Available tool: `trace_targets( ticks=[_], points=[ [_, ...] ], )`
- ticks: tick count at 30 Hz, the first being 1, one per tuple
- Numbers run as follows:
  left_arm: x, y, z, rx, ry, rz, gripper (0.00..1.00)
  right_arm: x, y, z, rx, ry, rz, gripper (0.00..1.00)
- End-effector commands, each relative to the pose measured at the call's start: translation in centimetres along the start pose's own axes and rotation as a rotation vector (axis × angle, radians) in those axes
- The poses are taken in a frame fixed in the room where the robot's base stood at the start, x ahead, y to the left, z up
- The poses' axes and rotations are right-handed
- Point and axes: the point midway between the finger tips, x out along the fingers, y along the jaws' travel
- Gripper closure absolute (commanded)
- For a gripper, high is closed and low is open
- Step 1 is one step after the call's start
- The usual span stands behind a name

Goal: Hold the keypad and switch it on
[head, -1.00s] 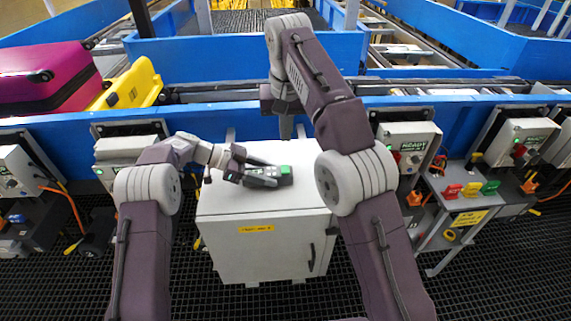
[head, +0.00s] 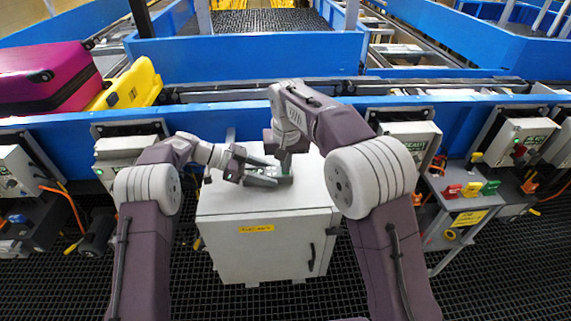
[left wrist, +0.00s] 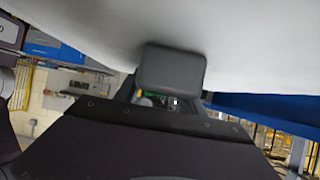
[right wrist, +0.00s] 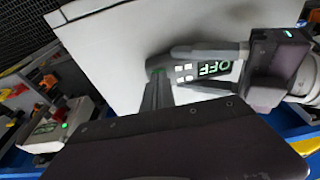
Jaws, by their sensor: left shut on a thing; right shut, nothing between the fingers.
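The keypad (head: 262,179) is a small dark device over the white cabinet top. In the right wrist view its display (right wrist: 213,69) reads OFF in green, beside small white buttons (right wrist: 183,73). A green patch (right wrist: 156,71) is at its far end. My left gripper (head: 266,174) is shut on the keypad, one finger along each long side. My right gripper (head: 284,166) is shut and empty, pointing down with its tips at the keypad's green end. I cannot tell whether they touch it. In the left wrist view the keypad is mostly hidden.
The white cabinet (head: 262,245) stands below, its top otherwise clear. A blue conveyor wall (head: 230,122) runs behind it. Control boxes stand at both sides, and a shelf at right holds red, yellow and green pieces (head: 471,188). A magenta suitcase (head: 45,78) lies at back left.

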Motion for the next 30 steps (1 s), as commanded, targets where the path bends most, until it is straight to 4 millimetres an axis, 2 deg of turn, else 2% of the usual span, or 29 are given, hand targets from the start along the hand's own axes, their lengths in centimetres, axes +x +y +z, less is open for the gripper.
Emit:
trace_targets(
  ticks=[11,21,30],
  points=[
    [0.0,0.0,0.0,0.0,0.0,0.0,1.0,0.5,0.0,0.3,0.0,-0.001,0.001,1.0],
    [0.0,0.0,0.0,0.0,0.0,0.0,1.0,0.2,0.0,-1.1,0.001,0.0,0.001,1.0],
    [0.0,0.0,0.0,0.0,0.0,0.0,1.0,0.2,0.0,-1.2,0.0,-0.001,0.001,1.0]
  ],
)
